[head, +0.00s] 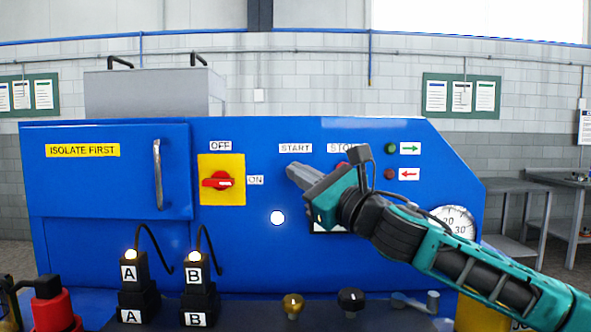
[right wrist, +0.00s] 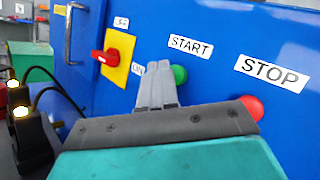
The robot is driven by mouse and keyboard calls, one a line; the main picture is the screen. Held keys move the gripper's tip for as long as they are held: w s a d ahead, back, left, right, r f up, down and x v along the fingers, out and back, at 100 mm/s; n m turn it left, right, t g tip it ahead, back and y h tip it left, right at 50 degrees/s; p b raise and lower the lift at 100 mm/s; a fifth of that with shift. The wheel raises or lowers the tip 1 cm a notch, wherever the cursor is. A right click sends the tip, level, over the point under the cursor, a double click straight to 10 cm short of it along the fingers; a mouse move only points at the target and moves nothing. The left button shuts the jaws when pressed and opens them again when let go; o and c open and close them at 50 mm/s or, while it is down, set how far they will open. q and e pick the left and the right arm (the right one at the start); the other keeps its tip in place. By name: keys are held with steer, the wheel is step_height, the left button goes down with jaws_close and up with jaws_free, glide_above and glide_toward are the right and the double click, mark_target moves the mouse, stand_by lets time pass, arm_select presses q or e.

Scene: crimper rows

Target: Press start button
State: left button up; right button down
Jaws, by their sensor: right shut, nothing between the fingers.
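The green start button (right wrist: 180,74) shows in the right wrist view, under the START label (right wrist: 191,46) on the blue machine panel. In the head view my gripper hides this button; only the START label (head: 295,148) shows above it. My right gripper (head: 291,171) is shut and empty, its fingertips in front of the panel just below the label. In the right wrist view its fingers (right wrist: 155,80) overlap the button's left edge; whether they touch it I cannot tell. My left gripper is not in view.
The red stop button (right wrist: 252,107) sits right of the start button, under the STOP label. A red rotary switch (head: 217,181) on a yellow plate is to the left, its handle horizontal. Connectors A (head: 132,273) and B (head: 196,272) stand below, with lit tops. A dial (head: 456,220) is right.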

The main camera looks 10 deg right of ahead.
steer(key=shift+w, duration=0.25)
steer(key=shift+w+d+p, duration=0.1)
steer(key=shift+w+p, duration=0.25)
steer(key=shift+w, duration=0.15)
stand_by(0.7)
steer(key=shift+s, duration=0.9)
steer(key=s, duration=0.2)
steer(key=s+a+p, duration=0.1)
steer(key=s, duration=0.2)
steer(key=shift+a, duration=0.15)
stand_by(0.6)
steer(key=shift+f, duration=0.1)
